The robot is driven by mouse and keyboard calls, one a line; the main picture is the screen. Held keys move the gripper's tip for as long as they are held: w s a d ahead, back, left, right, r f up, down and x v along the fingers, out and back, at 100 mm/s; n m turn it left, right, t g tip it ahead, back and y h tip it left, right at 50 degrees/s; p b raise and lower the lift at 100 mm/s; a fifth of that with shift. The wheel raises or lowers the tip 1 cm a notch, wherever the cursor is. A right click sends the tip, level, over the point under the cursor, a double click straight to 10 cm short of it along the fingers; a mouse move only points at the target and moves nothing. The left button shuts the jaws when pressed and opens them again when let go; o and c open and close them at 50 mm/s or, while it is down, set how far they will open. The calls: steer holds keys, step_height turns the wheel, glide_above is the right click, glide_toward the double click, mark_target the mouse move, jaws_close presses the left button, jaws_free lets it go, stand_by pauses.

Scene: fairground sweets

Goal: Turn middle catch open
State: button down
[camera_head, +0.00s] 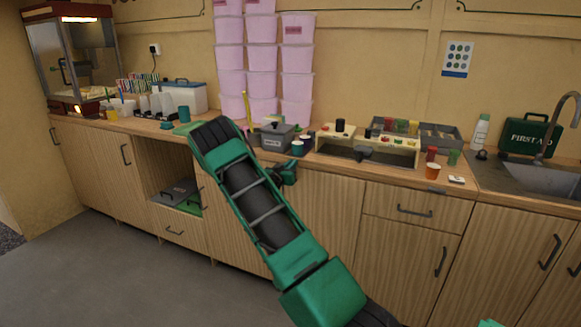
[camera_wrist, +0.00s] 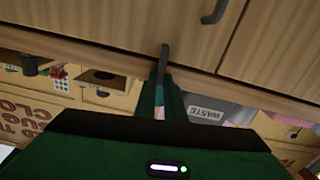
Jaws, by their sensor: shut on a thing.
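My gripper (camera_head: 287,174) is in front of the counter's front edge, near the top of a wooden cupboard front. In the wrist view, its green fingers (camera_wrist: 164,92) are close together around a slim dark bar (camera_wrist: 164,57), which sticks up past their tips against the counter edge and cupboard front. I take this bar to be the middle catch. Its base and how far it is turned are hidden by the fingers. In the head view my arm covers part of the cupboard front, and the catch is too small to make out.
A grey waste bin (camera_head: 273,137) stands on the counter just behind my gripper; its label shows in the wrist view (camera_wrist: 207,114). The floor (camera_head: 150,275) is clear.

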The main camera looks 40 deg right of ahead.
steer(key=n, duration=0.5)
steer(key=w+n, duration=0.1)
steer(key=n, duration=0.5)
steer(key=a+f+n, duration=0.1)
steer(key=n, duration=0.4)
steer(key=shift+w+a+f+n, duration=0.1)
steer(key=shift+w+n, duration=0.1)
steer(key=shift+n, duration=0.1)
steer(key=shift+s, duration=0.1)
stand_by(0.3)
steer(key=c, duration=1.8)
jaws_free()
steer(key=shift+c, duration=0.2)
steer(key=shift+s+d, duration=0.15)
steer(key=shift+d, duration=0.05)
